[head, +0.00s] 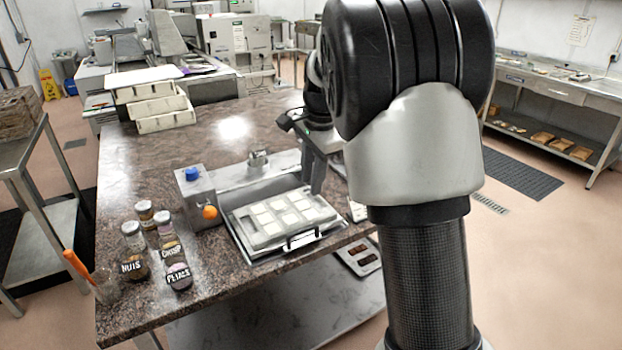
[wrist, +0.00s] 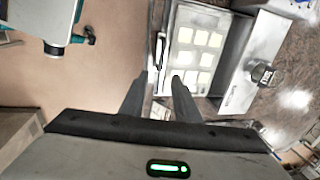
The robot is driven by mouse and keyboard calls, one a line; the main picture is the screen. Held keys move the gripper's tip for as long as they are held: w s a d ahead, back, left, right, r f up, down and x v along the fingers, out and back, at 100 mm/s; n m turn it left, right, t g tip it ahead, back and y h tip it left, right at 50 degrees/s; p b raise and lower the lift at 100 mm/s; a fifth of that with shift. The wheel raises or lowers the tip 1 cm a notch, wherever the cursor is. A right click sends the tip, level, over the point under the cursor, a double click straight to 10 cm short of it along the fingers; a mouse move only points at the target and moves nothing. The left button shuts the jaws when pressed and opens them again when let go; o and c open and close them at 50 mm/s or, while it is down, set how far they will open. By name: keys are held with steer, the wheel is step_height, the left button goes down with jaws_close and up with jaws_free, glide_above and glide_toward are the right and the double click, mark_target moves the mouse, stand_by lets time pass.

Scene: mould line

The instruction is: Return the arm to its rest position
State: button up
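My arm rises at the right of the head view and hides part of the table behind it. My gripper (head: 317,178) points down above the right side of the mould machine. In the wrist view my gripper (wrist: 160,78) has its two fingers apart, with nothing held between them. The white mould (head: 284,216), with several pale filled cavities, lies in the metal machine bed; it also shows in the wrist view (wrist: 197,52). Its front handle (head: 303,239) is free of my fingers.
The machine has a control box (head: 198,195) with a blue knob and an orange ball. Labelled jars (head: 133,250) stand on the granite table (head: 130,200) at front left. Stacked white trays (head: 150,102) sit at the back. Another tray (head: 360,257) lies below, partly behind my arm.

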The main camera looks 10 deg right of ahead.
steer(key=s+r+n+t+p, duration=0.1)
steer(key=s+r+n, duration=0.2)
steer(key=s+r, duration=0.45)
steer(key=s+a+r+n+t+p, duration=0.1)
steer(key=s+n, duration=1)
steer(key=s, duration=1.2)
steer(key=shift+r+t+h+p, duration=0.2)
steer(key=shift+t+h+p, duration=0.1)
steer(key=shift+t+p, duration=0.45)
